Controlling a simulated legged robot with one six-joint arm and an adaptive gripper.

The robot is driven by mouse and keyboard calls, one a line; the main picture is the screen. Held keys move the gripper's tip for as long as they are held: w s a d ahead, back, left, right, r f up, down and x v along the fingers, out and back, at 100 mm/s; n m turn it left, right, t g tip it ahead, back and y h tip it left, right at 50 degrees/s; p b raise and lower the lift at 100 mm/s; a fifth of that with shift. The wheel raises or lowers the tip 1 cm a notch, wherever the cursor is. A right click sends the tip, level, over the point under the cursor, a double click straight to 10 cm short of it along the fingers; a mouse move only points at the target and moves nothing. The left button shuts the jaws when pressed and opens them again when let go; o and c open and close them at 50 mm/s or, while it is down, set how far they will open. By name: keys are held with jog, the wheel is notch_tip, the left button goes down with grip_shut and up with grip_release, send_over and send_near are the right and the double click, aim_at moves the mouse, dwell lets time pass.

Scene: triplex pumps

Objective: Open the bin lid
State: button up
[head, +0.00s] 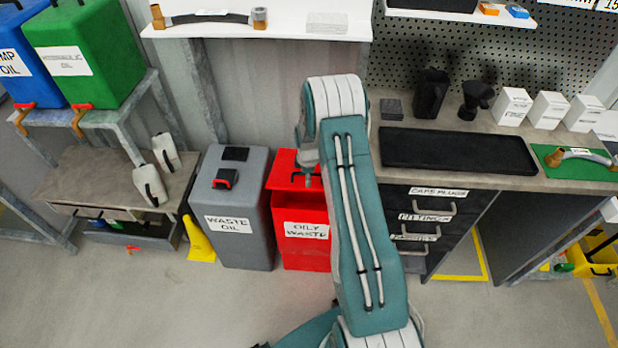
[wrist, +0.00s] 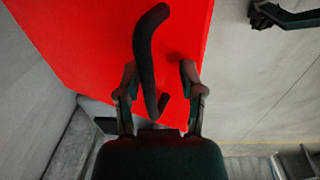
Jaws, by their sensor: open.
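The red bin (head: 305,255) labelled OILY WASTE stands on the floor, partly hidden behind my arm. Its red lid (head: 284,168) is on top; I cannot tell whether it is fully seated. My gripper (head: 307,179) is at the lid, small and partly hidden by my arm in the head view. In the wrist view, the lid (wrist: 95,45) fills much of the upper picture. A curved black handle (wrist: 146,60) runs between the two spread fingers of my gripper (wrist: 160,78).
A grey WASTE OIL bin (head: 233,245) stands close on the left, with a yellow object (head: 198,240) beside it. A drawer cabinet (head: 432,225) and worktop are on the right. A white shelf (head: 285,25) is above. The floor in front is clear.

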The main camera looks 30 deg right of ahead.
jog(key=shift+a+r, duration=0.1)
jog(key=shift+a, duration=0.05)
jog(key=c, duration=0.6)
notch_tip(320, 180, up, 3)
jog(key=shift+a+f+n, duration=0.1)
jog(key=shift+f+n, duration=0.1)
jog(key=shift+n, duration=0.5)
grip_shut()
jog(key=s+a+r+n+t+h, duration=0.25)
jog(key=r+n, duration=0.45)
jog(key=n, duration=0.9)
jog(key=shift+n+y, duration=0.3)
jog(key=shift+y, duration=0.15)
jog(key=x, duration=0.9)
jog(key=shift+s+f, duration=0.15)
jog(key=shift+f, duration=0.05)
